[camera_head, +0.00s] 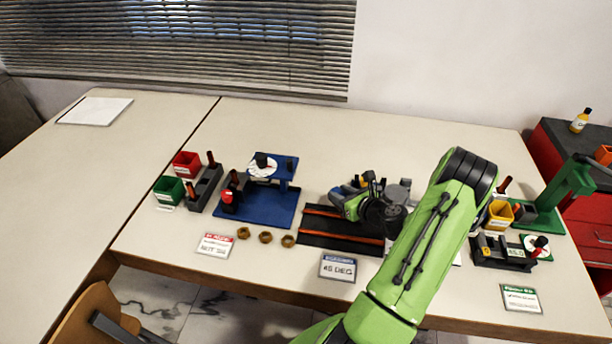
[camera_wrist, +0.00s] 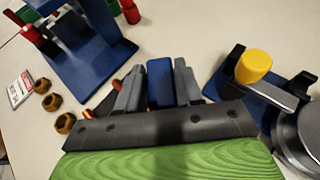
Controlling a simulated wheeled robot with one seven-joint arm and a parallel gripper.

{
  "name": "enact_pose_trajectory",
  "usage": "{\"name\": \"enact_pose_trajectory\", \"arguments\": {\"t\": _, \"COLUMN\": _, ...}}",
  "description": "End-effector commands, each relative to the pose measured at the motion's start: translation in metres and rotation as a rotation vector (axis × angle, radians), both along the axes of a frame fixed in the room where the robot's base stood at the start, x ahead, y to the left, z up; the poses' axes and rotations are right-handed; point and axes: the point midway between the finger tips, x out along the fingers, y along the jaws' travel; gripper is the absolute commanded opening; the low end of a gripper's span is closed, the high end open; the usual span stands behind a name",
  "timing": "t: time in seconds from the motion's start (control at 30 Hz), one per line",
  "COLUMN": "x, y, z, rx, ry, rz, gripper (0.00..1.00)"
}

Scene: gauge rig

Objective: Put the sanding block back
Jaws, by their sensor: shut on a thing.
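My gripper (camera_wrist: 158,88) is shut on a blue block, which I take to be the sanding block (camera_wrist: 160,82); the block is pinched between the two grey fingers in the wrist view. Its lower part is hidden, so I cannot tell whether it touches anything below. In the head view my gripper (camera_head: 352,205) is over the black mat with orange strips (camera_head: 330,240), right of the blue dial stand (camera_head: 262,210). My green arm hides part of the table behind it.
A blue fixture with a yellow knob (camera_wrist: 254,66) and a grey round part (camera_wrist: 300,135) stand close right of my gripper. Several brass nuts (camera_head: 265,237) lie front left. Red (camera_head: 186,165) and green (camera_head: 169,190) bins stand left. The table's far strip is clear.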

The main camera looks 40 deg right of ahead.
Motion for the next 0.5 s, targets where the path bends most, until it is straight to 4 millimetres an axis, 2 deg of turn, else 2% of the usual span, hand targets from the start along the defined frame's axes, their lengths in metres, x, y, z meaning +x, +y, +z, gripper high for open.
{"name": "enact_pose_trajectory", "arguments": {"t": 0.5, "x": 0.153, "y": -0.017, "z": 0.0, "rx": -0.007, "ry": -0.006, "rz": 0.008, "gripper": 0.04}}
